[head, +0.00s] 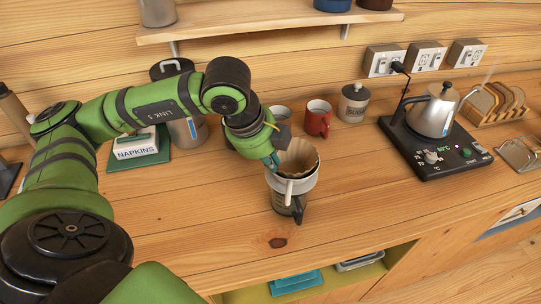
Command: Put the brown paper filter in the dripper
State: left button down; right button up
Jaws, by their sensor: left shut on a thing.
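The brown paper filter (301,158) is a fluted cone with its open mouth facing up. It sits inside the white dripper (298,187), with its rim standing above the dripper's edge. The dripper rests on a dark carafe (284,204) on the wooden counter. My left gripper (276,163) comes in from the left and is shut on the filter at its left edge. The fingertips are small in view and partly merge with the filter's rim. My right gripper is not in view.
A red mug (318,118) and a sugar canister (354,102) stand behind the dripper. A kettle (433,110) on its black base (440,152) is at the right. A napkin box (137,147) is at the left. The counter (370,195) right of the carafe is clear.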

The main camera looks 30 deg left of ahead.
pick_arm(q)
jog(key=shift+f, duration=0.15)
jog(key=c, duration=1.4)
grip_release()
jog(key=shift+r, duration=0.3)
jog(key=shift+b+v, duration=0.95)
jog(key=shift+v, duration=4.9)
